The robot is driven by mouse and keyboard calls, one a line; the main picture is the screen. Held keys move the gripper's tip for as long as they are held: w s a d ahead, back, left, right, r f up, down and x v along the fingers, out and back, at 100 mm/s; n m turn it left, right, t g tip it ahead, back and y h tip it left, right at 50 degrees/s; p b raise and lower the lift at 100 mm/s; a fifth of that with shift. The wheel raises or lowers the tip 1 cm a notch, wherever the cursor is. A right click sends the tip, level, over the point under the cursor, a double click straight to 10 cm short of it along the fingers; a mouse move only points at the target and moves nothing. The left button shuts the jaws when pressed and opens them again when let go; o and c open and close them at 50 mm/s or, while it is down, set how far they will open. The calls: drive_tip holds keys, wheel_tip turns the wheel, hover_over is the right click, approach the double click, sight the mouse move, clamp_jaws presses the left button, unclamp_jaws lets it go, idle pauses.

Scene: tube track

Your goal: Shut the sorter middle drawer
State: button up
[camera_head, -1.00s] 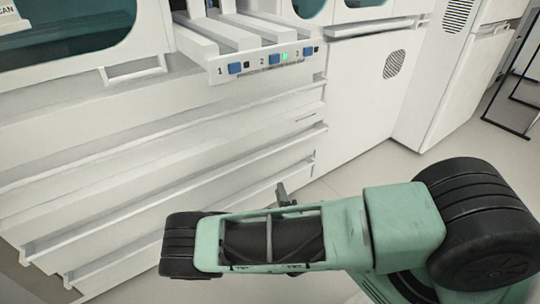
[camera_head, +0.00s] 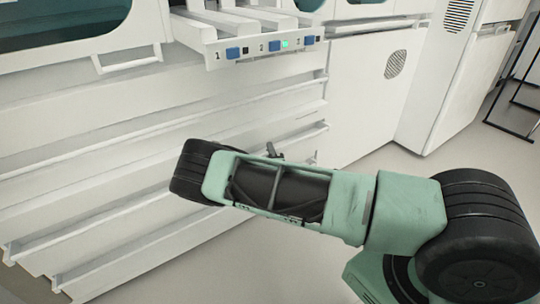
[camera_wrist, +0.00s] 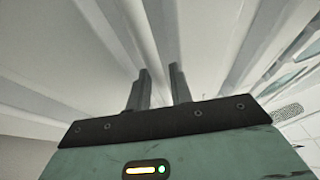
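The sorter (camera_head: 75,115) is a white cabinet at the left of the head view. Its drawers are long white fronts with rail-like handles running diagonally. One long rail (camera_head: 230,163), partly behind my arm, appears to belong to the middle drawer; I cannot tell how far out that drawer is. My gripper (camera_head: 274,152) is mostly hidden behind my forearm, with a dark finger showing above it, close to the drawer fronts. In the wrist view my gripper (camera_wrist: 160,84) has two dark fingers apart, with nothing seen held. White rails (camera_wrist: 140,35) run just beyond the fingertips; contact is unclear.
Above the drawers a white tray (camera_head: 262,48) with numbered blue buttons and a green light juts out. A white cabinet (camera_head: 365,95) with a round vent stands to the right. Floor (camera_head: 400,160) is clear there. A black frame (camera_head: 515,100) stands far right.

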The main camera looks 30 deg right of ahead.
sight(263, 146)
drive_tip(key=shift+w+d, duration=0.1)
drive_tip(key=shift+w, duration=0.15)
clamp_jaws()
drive_tip(key=shift+w+r+p, duration=0.1)
drive_tip(key=shift+w+p, duration=0.2)
drive_tip(key=shift+w, duration=1.7)
unclamp_jaws()
drive_tip(key=p+v, duration=0.5)
drive_tip(key=v, duration=1.2)
